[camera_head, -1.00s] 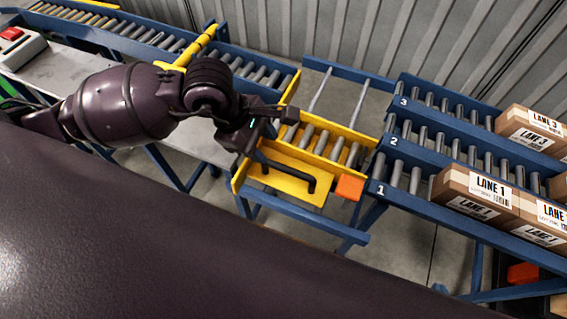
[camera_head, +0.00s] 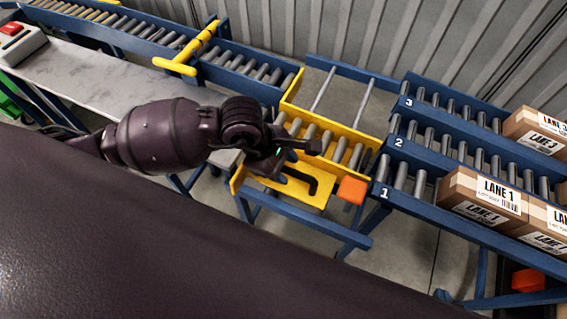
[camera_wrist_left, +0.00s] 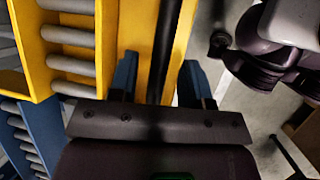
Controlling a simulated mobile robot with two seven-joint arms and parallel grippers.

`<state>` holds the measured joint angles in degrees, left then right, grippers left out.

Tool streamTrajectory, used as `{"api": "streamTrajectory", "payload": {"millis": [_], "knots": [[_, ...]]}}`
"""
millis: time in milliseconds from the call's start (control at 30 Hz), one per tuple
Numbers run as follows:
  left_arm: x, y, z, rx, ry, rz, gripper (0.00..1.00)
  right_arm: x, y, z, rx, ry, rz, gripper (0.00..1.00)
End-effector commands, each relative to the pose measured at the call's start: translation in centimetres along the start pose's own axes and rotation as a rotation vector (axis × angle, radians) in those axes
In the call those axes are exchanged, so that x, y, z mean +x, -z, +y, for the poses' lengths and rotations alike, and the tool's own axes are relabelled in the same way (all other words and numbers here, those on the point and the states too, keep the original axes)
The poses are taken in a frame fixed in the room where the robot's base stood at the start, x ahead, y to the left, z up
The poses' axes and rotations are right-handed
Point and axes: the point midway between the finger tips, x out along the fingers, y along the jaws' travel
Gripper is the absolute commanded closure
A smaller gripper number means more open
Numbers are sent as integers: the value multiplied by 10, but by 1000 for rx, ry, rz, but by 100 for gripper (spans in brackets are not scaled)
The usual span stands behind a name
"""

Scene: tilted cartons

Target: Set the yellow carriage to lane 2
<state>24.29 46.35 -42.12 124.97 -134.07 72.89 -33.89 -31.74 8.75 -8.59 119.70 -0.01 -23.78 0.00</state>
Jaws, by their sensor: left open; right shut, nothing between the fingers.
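The yellow carriage (camera_head: 335,135) carries grey rollers and stands at the near end of its cross rails, beside the mouth of lane 1 (camera_head: 400,180). Lane 2 (camera_head: 430,140) is one lane further back. The carriage's black handle (camera_head: 313,183) is on its near yellow plate, partly hidden by my left gripper (camera_head: 280,172). In the left wrist view, the open fingers of my left gripper (camera_wrist_left: 157,85) stand on either side of the black handle bar (camera_wrist_left: 165,40). Contact with the bar cannot be told.
Lane 3 (camera_head: 440,100) lies furthest back. Labelled cartons (camera_head: 484,196) sit on the lanes at right. An orange block (camera_head: 352,190) is at the carriage's near right corner. The bare cross rails (camera_head: 361,105) behind the carriage are clear. A yellow bar (camera_head: 190,60) crosses the infeed conveyor.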

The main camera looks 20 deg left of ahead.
Motion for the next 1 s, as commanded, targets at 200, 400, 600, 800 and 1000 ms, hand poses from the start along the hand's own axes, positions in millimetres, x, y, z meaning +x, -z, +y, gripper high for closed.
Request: {"api": "streamTrajectory", "payload": {"millis": [200,400,600,800,1000], "knots": [[0,0,0,0,0,0,85,0,0,-2,10,-1,1,100],[0,0,0,0,0,0,100,1,-1,-2,12,-2,-2,100],[0,0,2,0,0,0,100,1,-4,-2,9,-1,-8,100],[5,2,26,1,-3,1,100,2,-10,-1,0,1,-18,100],[14,6,69,-1,-3,0,100,4,-15,-1,-6,4,-25,100]]}}
